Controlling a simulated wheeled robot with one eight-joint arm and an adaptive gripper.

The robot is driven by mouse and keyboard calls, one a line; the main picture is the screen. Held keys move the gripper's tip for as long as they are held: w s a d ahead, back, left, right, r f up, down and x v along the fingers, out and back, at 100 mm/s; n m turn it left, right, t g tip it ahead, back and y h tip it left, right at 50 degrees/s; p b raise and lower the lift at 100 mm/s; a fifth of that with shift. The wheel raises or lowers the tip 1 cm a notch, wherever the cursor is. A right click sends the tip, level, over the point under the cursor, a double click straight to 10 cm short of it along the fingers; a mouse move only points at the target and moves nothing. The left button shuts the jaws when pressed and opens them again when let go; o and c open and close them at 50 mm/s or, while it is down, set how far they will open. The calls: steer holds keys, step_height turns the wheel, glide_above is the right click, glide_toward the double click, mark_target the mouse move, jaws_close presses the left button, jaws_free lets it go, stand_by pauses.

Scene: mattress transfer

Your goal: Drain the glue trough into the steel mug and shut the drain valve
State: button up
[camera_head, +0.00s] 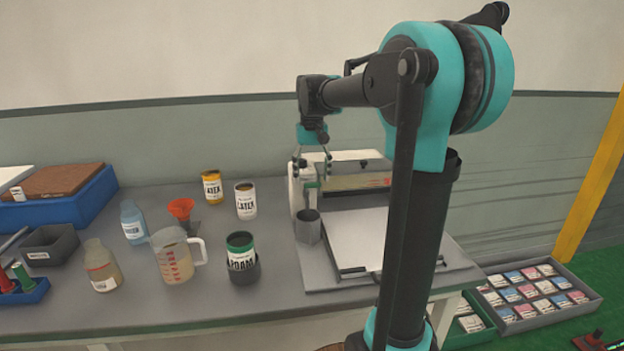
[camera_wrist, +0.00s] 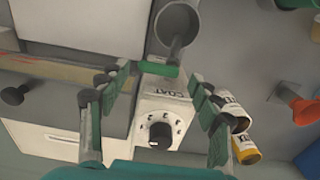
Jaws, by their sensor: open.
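The grey steel mug (camera_head: 307,227) stands upright at the front left corner of the white gluing machine (camera_head: 303,190). It also shows at the top of the wrist view (camera_wrist: 178,20), and I see no glue in it. A small green part, possibly the drain valve handle (camera_wrist: 158,70), sits beside the mug, below the machine's COAT dial. The glue trough (camera_head: 357,183) appears to be the long slot across the machine; its glue level is unclear. My gripper (camera_head: 314,160) is open above the machine's left end. In the wrist view, its green-padded fingers (camera_wrist: 158,88) straddle the dial housing, holding nothing.
Bottles and trays lie farther left. The flat white plate (camera_head: 358,238) in front of the machine is clear.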

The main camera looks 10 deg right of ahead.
steer(key=shift+f, duration=0.75)
steer(key=shift+c, duration=0.4)
steer(key=c, duration=1.1)
